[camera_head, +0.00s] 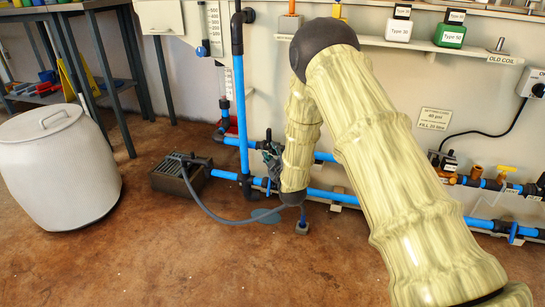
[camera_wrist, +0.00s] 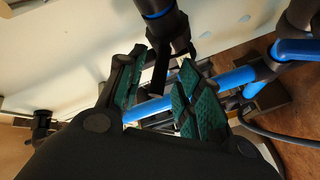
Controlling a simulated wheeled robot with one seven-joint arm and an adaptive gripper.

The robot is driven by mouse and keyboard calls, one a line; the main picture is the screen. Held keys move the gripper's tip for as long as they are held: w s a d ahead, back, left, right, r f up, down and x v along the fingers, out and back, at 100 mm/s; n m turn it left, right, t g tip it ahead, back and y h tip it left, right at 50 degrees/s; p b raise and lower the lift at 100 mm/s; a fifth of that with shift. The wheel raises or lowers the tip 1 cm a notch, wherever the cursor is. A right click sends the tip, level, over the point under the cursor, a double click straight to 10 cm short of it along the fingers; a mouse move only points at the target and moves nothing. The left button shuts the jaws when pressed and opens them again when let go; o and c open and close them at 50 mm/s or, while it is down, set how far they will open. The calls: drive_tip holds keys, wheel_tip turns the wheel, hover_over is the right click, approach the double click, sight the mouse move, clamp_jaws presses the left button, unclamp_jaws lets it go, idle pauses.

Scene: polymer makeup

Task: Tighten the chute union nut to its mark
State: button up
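In the wrist view, a dark round fitting with a blue ring (camera_wrist: 165,22) comes down from the top, just beyond my fingertips. It may be the chute union nut; I cannot make out a mark on it. My gripper (camera_wrist: 163,63) has its two green-padded fingers apart, with a gap between them. A black narrow part below the fitting shows in that gap, and I cannot tell whether either finger touches it. In the head view, my gripper (camera_head: 271,160) is small and mostly hidden by my sleeved arm, close to the blue pipework.
A blue pipe (camera_head: 330,196) runs low along the wall, and a vertical blue pipe (camera_head: 241,110) stands left of my arm. A dark box with a hose (camera_head: 180,173) sits on the floor. A pale lidded drum (camera_head: 60,170) stands left. Floor in front is clear.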

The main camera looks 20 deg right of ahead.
drive_tip(key=shift+w+b, duration=0.3)
drive_tip(key=shift+w, duration=0.6)
clamp_jaws()
drive_tip(key=shift+r, duration=0.1)
